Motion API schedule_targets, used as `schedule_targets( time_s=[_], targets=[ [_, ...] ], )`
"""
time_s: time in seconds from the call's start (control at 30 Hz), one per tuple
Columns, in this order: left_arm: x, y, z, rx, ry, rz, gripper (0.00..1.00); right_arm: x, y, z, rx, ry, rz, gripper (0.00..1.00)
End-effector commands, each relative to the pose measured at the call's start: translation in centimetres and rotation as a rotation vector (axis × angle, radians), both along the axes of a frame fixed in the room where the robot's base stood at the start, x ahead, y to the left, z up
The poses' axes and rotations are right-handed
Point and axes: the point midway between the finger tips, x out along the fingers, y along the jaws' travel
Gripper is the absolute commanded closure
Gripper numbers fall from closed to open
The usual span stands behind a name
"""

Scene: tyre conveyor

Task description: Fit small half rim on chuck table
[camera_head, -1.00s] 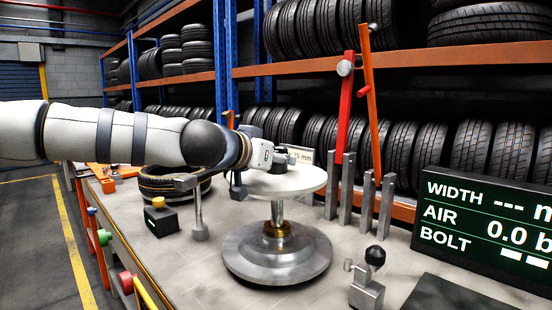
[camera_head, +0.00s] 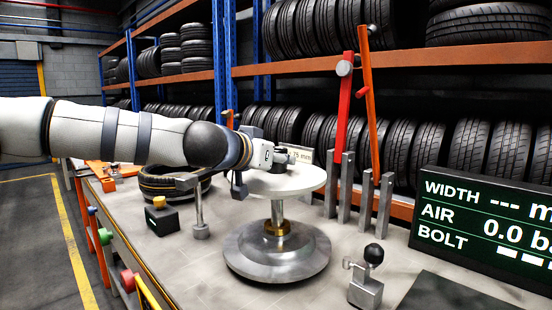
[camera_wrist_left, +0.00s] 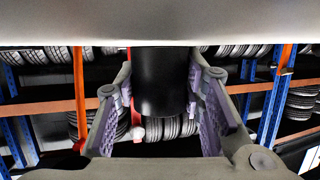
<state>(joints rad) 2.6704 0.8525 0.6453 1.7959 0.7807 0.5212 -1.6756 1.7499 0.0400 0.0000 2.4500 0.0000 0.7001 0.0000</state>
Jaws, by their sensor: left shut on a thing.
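A pale round plate (camera_head: 285,184), which looks like the small half rim, sits level above a grey round pedestal (camera_head: 250,262), which looks like the chuck table. A slim spindle with a brass collar (camera_head: 277,228) stands between them. I cannot tell whether the plate rests on the spindle or hangs just above it. My left gripper (camera_head: 284,157) is at the plate's top. In the left wrist view its two purple-padded fingers (camera_wrist_left: 164,105) are shut on a black cylindrical knob (camera_wrist_left: 160,85), and the pale plate (camera_wrist_left: 160,24) fills the top edge. My right gripper is out of view.
A tyre (camera_head: 170,188) lies at the bench's left. A yellow-button box (camera_head: 162,217) and a small metal stand (camera_head: 200,215) are near it. Grey upright bars (camera_head: 365,197), red lever (camera_head: 344,110), orange lever (camera_head: 371,100), black-knobbed block (camera_head: 367,285) and display (camera_head: 482,222) stand right.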

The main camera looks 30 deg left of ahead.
Motion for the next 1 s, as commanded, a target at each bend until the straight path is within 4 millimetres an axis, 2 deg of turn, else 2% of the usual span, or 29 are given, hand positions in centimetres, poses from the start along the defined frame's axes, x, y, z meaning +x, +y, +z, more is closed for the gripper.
schedule_targets(
  time_s=[0.03, 0.37, 1.0],
  targets=[
    [-0.1, 0.0, 0.6, 0.001, -0.01, -0.001, 1.0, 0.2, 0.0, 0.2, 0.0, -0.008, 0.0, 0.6],
    [0.0, 0.0, 0.4, 0.0, -0.007, -0.001, 1.0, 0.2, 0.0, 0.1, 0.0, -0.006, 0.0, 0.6],
    [0.0, -0.1, -1.1, 0.0, -0.006, -0.001, 1.0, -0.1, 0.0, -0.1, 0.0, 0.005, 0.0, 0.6]
  ],
)
